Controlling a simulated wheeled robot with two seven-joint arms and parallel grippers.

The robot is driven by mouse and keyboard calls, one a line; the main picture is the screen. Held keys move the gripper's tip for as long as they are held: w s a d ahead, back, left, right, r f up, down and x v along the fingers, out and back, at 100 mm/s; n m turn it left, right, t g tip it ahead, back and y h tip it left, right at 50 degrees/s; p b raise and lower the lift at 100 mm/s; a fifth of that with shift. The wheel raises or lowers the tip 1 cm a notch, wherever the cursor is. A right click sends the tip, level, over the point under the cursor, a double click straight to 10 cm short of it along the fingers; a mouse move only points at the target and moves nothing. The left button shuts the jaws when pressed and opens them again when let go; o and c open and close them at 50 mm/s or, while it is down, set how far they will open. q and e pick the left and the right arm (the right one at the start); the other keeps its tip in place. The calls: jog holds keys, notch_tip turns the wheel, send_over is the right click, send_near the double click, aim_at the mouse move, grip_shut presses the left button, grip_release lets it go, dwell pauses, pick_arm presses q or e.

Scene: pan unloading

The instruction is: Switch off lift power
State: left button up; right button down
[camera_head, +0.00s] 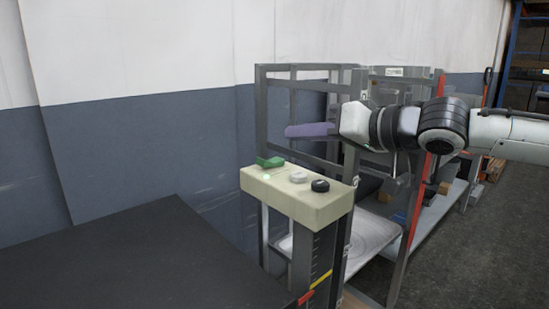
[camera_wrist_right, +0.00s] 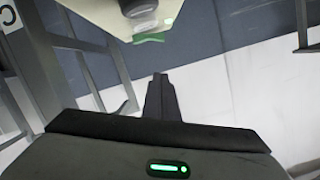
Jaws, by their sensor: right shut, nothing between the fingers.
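A cream control box (camera_head: 300,204) sits on a grey post. On its top are a green rocker-like part (camera_head: 270,162) at the left end, a grey knob (camera_head: 298,177) in the middle and a black knob (camera_head: 320,185) at the right. A small green light (camera_head: 267,177) shows near the green part. My right gripper (camera_head: 290,131) is shut and empty, above and behind the box, apart from it. In the right wrist view its closed fingers (camera_wrist_right: 160,80) point towards the box (camera_wrist_right: 100,14), where the black knob (camera_wrist_right: 138,8) and green part (camera_wrist_right: 150,38) show. My left gripper is out of view.
A grey metal frame (camera_head: 262,110) stands behind the box, with a shelf rack and red post (camera_head: 419,200) to the right. A dark flat surface (camera_head: 120,260) fills the lower left. The wall behind is white and blue-grey.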

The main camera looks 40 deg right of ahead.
aim_at(270, 162)
jog(key=p+x, duration=0.1)
jog(key=x, duration=0.3)
jog(key=shift+r, duration=0.15)
jog(key=shift+p+x, duration=0.65)
jog(key=shift+x, duration=0.1)
jog(key=f+b, duration=0.1)
jog(key=a+f+b, duration=0.1)
jog(key=f, duration=0.1)
jog(key=shift+s, duration=0.15)
jog(key=shift+a+f, duration=0.25)
jog(key=shift+f, duration=0.15)
jog(key=shift+a, duration=0.1)
